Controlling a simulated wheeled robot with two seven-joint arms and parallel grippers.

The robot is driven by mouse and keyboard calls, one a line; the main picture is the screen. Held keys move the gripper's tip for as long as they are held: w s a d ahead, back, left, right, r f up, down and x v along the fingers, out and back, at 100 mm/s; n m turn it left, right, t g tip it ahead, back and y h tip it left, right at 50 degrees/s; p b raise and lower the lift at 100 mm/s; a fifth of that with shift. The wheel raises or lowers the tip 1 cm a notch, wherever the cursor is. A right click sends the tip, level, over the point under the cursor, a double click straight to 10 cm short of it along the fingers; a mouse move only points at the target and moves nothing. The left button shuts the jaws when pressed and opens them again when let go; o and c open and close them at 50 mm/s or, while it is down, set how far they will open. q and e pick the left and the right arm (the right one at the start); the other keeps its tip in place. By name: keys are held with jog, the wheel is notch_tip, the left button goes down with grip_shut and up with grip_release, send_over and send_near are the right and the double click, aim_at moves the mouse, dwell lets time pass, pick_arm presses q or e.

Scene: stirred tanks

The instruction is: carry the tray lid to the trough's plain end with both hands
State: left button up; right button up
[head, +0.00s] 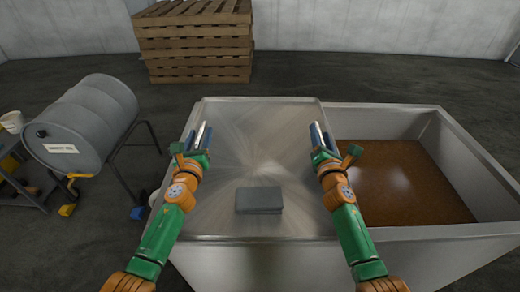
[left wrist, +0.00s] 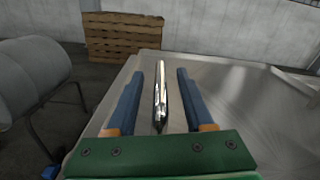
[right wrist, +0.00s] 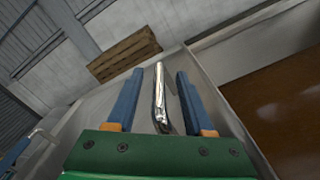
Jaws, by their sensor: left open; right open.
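The tray lid (head: 258,140) is a flat brushed-metal sheet lying over the left part of the metal trough (head: 430,250). A shiny upright bar handle stands near each side of it. My left gripper (head: 200,135) is open, and its blue fingers stand on either side of the left handle (left wrist: 160,95) in the left wrist view. My right gripper (head: 321,137) is open, with its fingers on either side of the right handle (right wrist: 160,98) in the right wrist view. I cannot tell whether any finger touches a handle.
A dark grey block (head: 259,200) lies on the lid's near part. The trough's right part is open and holds brown liquid (head: 400,180). A grey drum (head: 85,120) on a stand is at the left. Stacked wooden pallets (head: 195,42) stand behind.

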pick_arm(q)
jog(key=shift+w, duration=0.1)
pick_arm(e)
jog(key=shift+w+a, duration=0.1)
jog(key=shift+w, duration=0.05)
pick_arm(q)
jog(key=shift+d, duration=0.1)
grip_shut()
pick_arm(e)
grip_shut()
pick_arm(q)
jog(key=shift+d, duration=0.25)
pick_arm(e)
jog(key=shift+a, duration=0.25)
dwell(0.4)
